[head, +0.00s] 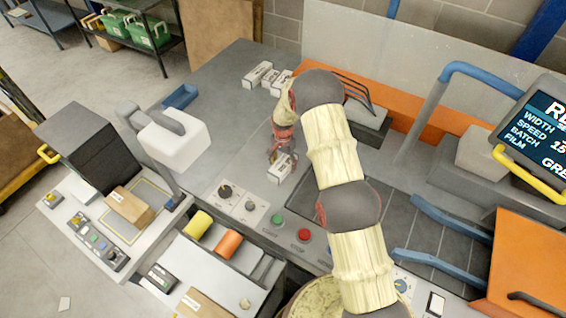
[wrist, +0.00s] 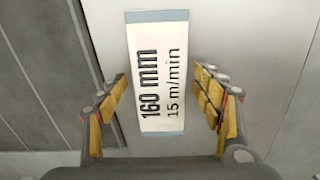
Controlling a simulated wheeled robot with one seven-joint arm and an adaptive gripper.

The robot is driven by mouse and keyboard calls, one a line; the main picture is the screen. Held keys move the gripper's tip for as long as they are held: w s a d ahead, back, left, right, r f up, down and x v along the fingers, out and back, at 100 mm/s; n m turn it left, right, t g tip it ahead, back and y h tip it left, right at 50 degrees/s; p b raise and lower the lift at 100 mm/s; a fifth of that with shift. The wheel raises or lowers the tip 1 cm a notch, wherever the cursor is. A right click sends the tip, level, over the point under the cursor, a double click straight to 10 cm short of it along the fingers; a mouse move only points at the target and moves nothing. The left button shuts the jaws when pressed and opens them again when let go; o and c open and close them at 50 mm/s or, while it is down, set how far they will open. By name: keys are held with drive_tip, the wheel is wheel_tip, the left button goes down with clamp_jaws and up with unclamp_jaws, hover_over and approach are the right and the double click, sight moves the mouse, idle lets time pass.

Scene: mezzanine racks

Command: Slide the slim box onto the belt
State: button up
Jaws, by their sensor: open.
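A slim white box (head: 281,168) lies on the grey worktop, just behind the control knobs in the head view. In the wrist view the slim box (wrist: 158,70) shows a white label reading "160 mm, 15 m/min", with grey-blue ends. My gripper (head: 277,152) is open and low over this box. In the wrist view its fingers (wrist: 160,108) stand apart on either side of the box's near end, with gaps on both sides. A dark tiled belt (head: 447,238) lies at the right between blue guide rails, partly hidden by my arm.
Several similar white boxes (head: 257,74) lie at the back of the worktop. A blue tray (head: 180,96) is at the left. Green (head: 277,219) and red (head: 304,235) buttons line the front. A scale-like station with a brown box (head: 130,206) stands left; a screen (head: 543,130) stands right.

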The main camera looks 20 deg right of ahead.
drive_tip(key=shift+c, duration=0.6)
drive_tip(key=c, duration=1.4)
